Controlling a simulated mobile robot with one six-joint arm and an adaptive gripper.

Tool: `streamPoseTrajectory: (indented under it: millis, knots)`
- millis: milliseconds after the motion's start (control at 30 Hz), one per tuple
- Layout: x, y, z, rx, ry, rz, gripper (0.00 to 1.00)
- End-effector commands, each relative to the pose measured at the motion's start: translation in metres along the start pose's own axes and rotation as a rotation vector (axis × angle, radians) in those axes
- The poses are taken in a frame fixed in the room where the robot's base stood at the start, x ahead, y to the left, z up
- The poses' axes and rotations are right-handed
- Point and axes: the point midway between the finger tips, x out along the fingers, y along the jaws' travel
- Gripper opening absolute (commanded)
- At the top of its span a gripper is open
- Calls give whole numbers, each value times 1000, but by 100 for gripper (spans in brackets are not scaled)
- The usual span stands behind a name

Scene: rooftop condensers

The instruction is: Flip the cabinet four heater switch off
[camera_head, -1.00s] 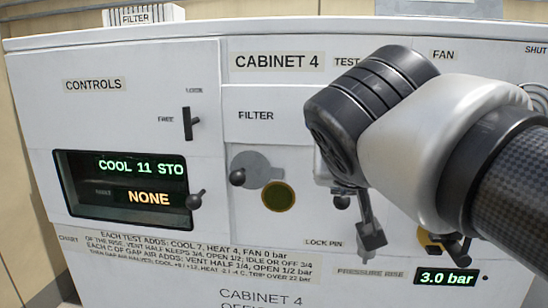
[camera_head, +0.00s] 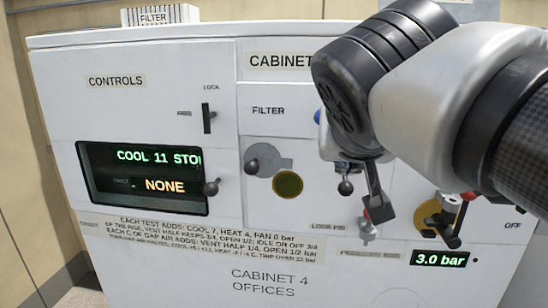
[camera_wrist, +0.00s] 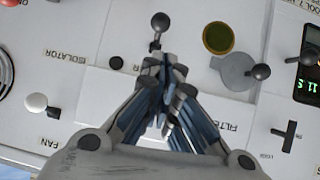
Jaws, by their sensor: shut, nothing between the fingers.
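The white cabinet 4 front (camera_head: 290,262) fills the body camera view. No heater label is readable, so I cannot tell which control is the heater switch. My gripper (camera_head: 374,205) is shut and empty in front of the panel, right of a black-knobbed lever (camera_head: 345,187). In the wrist view my gripper (camera_wrist: 165,75) has its fingers together, and the black-knobbed lever (camera_wrist: 160,22) stands just beyond the tips. I cannot tell if they touch. My arm hides the upper right of the panel in the body camera view.
The controls display (camera_head: 140,180) reads COOL 11 and NONE, with a lever (camera_head: 212,187) beside it. A grey disc lever (camera_head: 252,167) and yellow-brass valve (camera_head: 440,215) flank my gripper.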

Motion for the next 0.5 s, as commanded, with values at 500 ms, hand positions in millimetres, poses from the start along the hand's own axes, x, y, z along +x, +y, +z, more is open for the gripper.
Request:
streamPoseTrajectory:
  millis: [500]
  knots:
    - [-86, -1, 20, -1, 4, -6, 0]
